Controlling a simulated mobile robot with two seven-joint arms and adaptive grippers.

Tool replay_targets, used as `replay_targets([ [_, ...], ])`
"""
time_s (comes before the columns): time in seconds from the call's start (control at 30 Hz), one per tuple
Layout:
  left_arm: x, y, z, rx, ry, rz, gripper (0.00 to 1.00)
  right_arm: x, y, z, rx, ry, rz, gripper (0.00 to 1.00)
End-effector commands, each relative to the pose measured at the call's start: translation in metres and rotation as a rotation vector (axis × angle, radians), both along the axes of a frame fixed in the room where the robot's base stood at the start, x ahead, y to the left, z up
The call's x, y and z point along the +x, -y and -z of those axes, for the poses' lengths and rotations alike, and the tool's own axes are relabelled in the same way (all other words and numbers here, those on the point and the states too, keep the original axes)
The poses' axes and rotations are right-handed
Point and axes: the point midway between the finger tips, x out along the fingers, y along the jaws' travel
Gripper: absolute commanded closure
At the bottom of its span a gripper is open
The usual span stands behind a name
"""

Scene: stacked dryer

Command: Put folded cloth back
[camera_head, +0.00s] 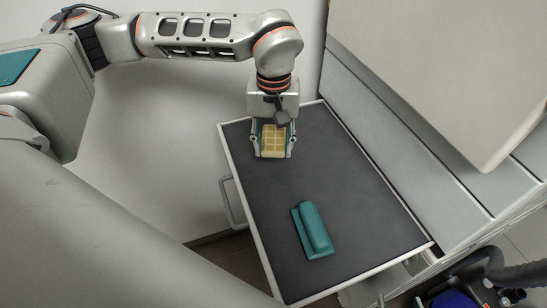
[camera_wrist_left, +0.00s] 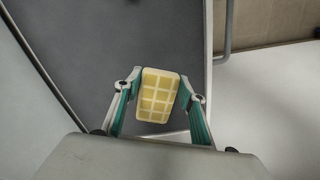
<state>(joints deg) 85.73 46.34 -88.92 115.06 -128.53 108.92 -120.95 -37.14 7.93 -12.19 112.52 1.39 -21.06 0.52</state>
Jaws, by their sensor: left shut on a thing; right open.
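The folded cloth (camera_head: 272,142) is yellow with a pale grid pattern. It is at the far end of the dark-topped pull-out shelf (camera_head: 290,185). My left gripper (camera_head: 273,150) is shut on the cloth, with one finger on each side. The left wrist view also shows the cloth (camera_wrist_left: 157,97) between the fingers of my left gripper (camera_wrist_left: 160,95), over the shelf's edge area. I cannot tell whether the cloth touches the shelf. My right gripper is in neither view.
A teal block with a rounded handle (camera_head: 314,230) lies on the near part of the shelf. A handle (camera_head: 229,203) sticks out on the shelf's left side. A large pale appliance body (camera_head: 440,70) overhangs at the right. The shelf's middle is clear.

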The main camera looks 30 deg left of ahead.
Motion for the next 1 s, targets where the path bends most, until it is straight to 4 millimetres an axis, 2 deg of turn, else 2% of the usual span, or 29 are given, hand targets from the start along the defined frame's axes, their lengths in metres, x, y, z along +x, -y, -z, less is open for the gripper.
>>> replay_targets([
  [0.27, 0.000, 0.000, 0.020, 0.000, 0.000, -0.001, 0.83, 0.001, 0.000, -0.002, 0.000, 0.003, 0.000, 0.43],
  [0.5, 0.000, 0.000, 0.050, 0.000, 0.000, -0.001, 0.83, 0.000, 0.001, -0.001, -0.002, 0.000, 0.000, 0.43],
  [0.87, 0.001, 0.000, 0.054, 0.000, 0.002, 0.000, 0.83, -0.001, 0.001, 0.004, -0.003, -0.005, 0.000, 0.43],
  [0.9, 0.001, 0.000, 0.053, 0.000, 0.002, 0.000, 0.52, -0.001, 0.001, 0.004, -0.003, -0.005, 0.000, 0.43],
  [0.93, 0.001, 0.000, 0.053, 0.000, 0.002, 0.000, 0.45, -0.001, 0.001, 0.003, -0.003, -0.005, 0.000, 0.43],
  [1.0, 0.001, 0.000, 0.053, 0.000, 0.002, 0.000, 0.44, -0.001, 0.001, 0.003, -0.003, -0.005, 0.000, 0.43],
])
